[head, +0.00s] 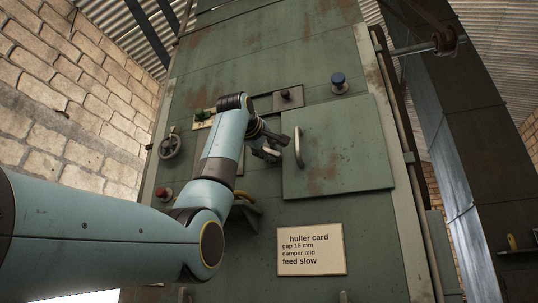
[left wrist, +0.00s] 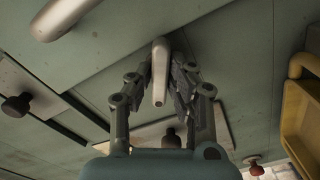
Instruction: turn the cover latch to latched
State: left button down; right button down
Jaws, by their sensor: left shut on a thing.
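The cover latch (left wrist: 160,72) is a short pale bar between my left fingers in the left wrist view, its long side running up and down the picture. My left gripper (left wrist: 162,80) is shut on it, one finger along each side. In the head view my left gripper (head: 274,147) is at the left edge of the square green cover (head: 345,165), left of its pale bar handle (head: 299,147). There the gripper hides most or all of the latch. The cover lies flat against the machine front. My right gripper is in neither view.
A yellow part (left wrist: 302,115) is close on the right in the wrist view.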

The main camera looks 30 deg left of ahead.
pick_arm(q)
jog(key=n+b, duration=0.1)
jog(key=n, duration=0.4)
jog(key=shift+n+b, duration=0.35)
jog(key=shift+n, duration=0.35)
jog(key=c, duration=1.3)
grip_release()
jog(key=shift+o, duration=0.2)
jog(key=v, duration=1.2)
jog(key=shift+w, duration=0.1)
